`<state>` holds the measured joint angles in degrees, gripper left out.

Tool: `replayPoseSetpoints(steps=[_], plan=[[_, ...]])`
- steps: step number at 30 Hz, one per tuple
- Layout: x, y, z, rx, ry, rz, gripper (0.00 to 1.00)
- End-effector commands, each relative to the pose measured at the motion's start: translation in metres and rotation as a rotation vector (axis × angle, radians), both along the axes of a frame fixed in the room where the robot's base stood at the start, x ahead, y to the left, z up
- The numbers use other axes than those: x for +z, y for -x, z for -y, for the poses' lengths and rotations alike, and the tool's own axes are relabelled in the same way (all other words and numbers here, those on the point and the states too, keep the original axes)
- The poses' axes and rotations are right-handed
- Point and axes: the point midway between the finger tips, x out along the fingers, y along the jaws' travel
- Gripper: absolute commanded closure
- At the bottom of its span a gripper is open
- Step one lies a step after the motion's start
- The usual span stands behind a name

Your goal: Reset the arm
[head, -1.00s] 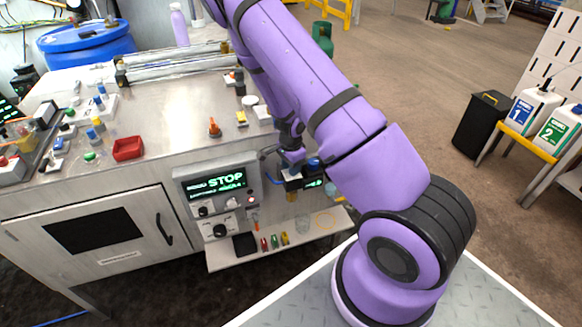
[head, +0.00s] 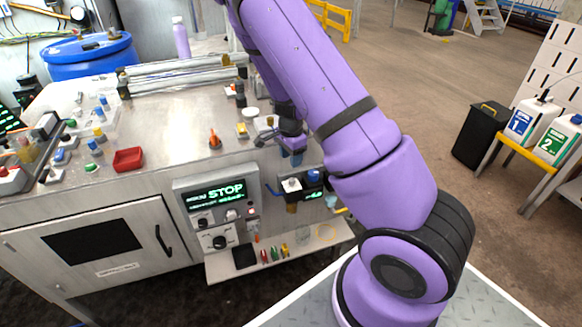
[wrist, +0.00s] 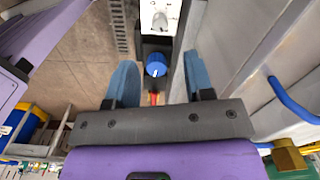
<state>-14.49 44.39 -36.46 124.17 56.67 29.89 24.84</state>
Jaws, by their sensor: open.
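My purple arm (head: 320,80) reaches from the lower right over the machine's right end. My gripper (head: 292,158) is at the cabinet's right edge, just above a small dark unit (head: 314,196). In the wrist view its two blue fingers stand apart with nothing held between them (wrist: 160,68). A blue knob (wrist: 155,65) shows between and beyond the fingers; it is also in the head view (head: 314,176). A white part (head: 291,185) sits left of the blue knob.
A control panel (head: 217,205) reading STOP is on the cabinet front. A shelf (head: 222,270) below it holds small tools. The metal tabletop (head: 180,110) carries a red tray (head: 128,159) and an orange-tipped part (head: 215,140).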

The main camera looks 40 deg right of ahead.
Motion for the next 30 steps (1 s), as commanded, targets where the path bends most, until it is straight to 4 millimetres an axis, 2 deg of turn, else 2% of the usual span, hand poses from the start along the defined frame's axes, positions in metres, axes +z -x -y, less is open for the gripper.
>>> replayPoseSetpoints(steps=[6, 23, 26, 30], plan=[[0.012, 0.000, 0.000, 0.000, 0.000, -0.001, 0.52], [0.014, 0.000, 0.000, 0.001, -0.001, 0.000, 0.52], [0.021, 0.000, -0.005, 0.019, -0.016, 0.008, 0.52], [0.046, 0.001, -0.019, 0.084, -0.063, 0.035, 0.52]])
